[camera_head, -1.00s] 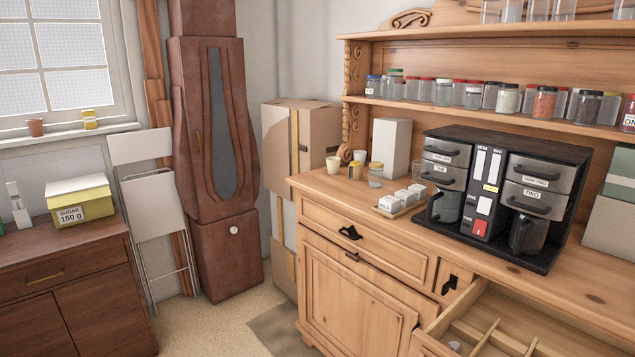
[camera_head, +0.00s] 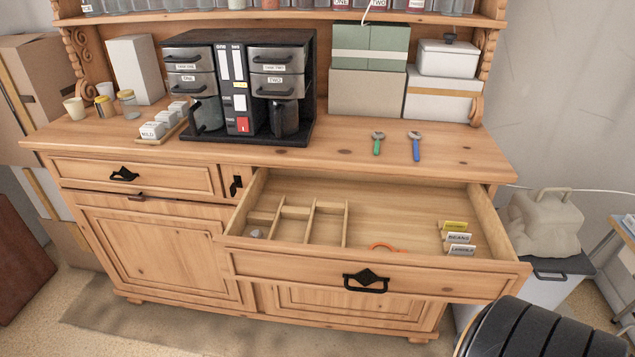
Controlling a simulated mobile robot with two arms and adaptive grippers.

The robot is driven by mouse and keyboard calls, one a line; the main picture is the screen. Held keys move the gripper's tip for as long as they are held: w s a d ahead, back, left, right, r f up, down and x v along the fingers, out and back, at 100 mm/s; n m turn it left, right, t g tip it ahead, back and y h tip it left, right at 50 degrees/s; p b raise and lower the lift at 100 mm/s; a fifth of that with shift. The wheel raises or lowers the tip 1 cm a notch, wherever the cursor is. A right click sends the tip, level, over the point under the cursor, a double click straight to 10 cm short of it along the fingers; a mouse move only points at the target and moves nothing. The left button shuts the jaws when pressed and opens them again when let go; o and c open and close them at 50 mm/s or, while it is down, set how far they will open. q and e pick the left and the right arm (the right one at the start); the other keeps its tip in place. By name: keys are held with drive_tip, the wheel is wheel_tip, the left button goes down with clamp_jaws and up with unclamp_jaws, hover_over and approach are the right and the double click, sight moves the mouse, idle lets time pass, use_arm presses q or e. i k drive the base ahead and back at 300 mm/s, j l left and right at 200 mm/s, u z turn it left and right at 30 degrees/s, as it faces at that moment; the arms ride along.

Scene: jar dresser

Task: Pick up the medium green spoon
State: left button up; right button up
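A green spoon (camera_head: 377,145) with a grey metal head lies on the wooden dresser top, right of the coffee machine. Its handle points toward the front edge. A longer blue spoon (camera_head: 416,148) lies just right of it, apart from it. It is the only green spoon I see. Neither of my grippers is in view.
The open drawer (camera_head: 376,264) juts out below the spoons, with wooden dividers, an orange-handled item (camera_head: 383,246) and label cards (camera_head: 458,238). The black coffee machine (camera_head: 240,85) stands left. Green and white boxes (camera_head: 370,78) stand behind the spoons. The counter around the spoons is clear.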

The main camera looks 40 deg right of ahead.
sight(377, 135)
drive_tip(key=l+z, duration=0.1)
drive_tip(key=z, duration=1.55)
